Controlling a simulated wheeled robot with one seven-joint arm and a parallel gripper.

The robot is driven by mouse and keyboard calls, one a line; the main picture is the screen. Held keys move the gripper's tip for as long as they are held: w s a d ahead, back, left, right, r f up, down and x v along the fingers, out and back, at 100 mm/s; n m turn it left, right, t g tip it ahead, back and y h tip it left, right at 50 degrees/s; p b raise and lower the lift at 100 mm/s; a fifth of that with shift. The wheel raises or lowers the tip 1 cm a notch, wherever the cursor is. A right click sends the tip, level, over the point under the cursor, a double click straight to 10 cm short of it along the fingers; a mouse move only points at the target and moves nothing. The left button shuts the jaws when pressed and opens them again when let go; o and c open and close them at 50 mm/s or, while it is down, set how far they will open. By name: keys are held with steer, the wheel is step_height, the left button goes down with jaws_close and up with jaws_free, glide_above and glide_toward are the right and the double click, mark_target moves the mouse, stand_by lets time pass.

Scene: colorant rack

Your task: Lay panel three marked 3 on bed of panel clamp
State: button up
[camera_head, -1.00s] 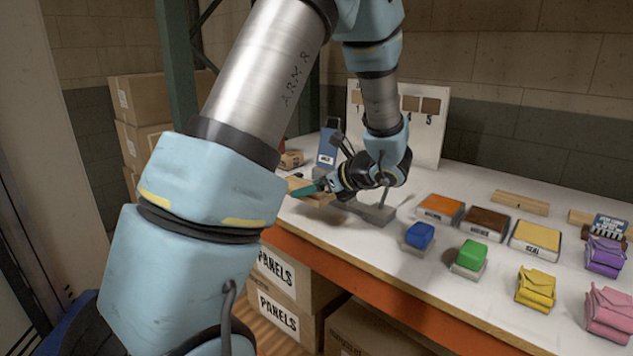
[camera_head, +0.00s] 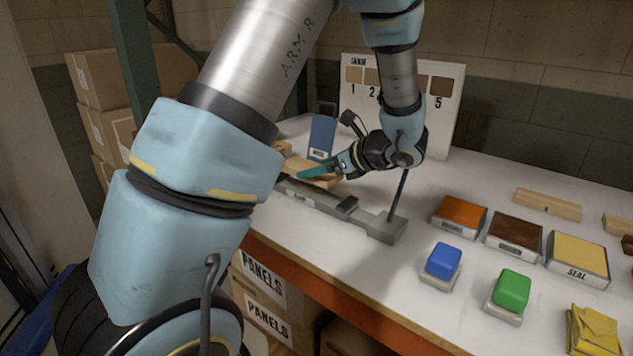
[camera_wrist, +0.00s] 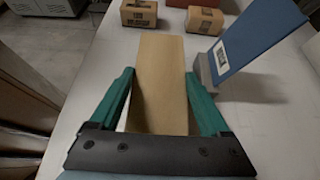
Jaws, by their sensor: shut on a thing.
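A plain light-wood panel (camera_wrist: 160,75) lies lengthwise between the two green fingers of my gripper (camera_wrist: 160,95) in the wrist view. My gripper is shut on it. In the head view the panel (camera_head: 318,181) shows beside the gripper (camera_head: 325,172), above or at the far end of the panel clamp; I cannot tell whether it touches. No number can be read on the panel. The grey panel clamp (camera_head: 385,228) lies along the table's front edge, with a dark handle standing up at its right end. My arm hides part of the clamp's left end.
A blue upright stand (camera_head: 322,134) is just behind the panel. Small cardboard boxes (camera_wrist: 139,13) lie beyond it. Orange, brown and yellow pads, blue (camera_head: 443,260) and green blocks sit to the right. A shade board (camera_head: 440,100) stands at the back.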

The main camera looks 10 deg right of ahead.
steer(key=shift+f+p, duration=0.3)
steer(key=shift+f, duration=1.8)
steer(key=shift+f, duration=0.1)
steer(key=o, duration=1.3)
steer(key=shift+c, duration=0.2)
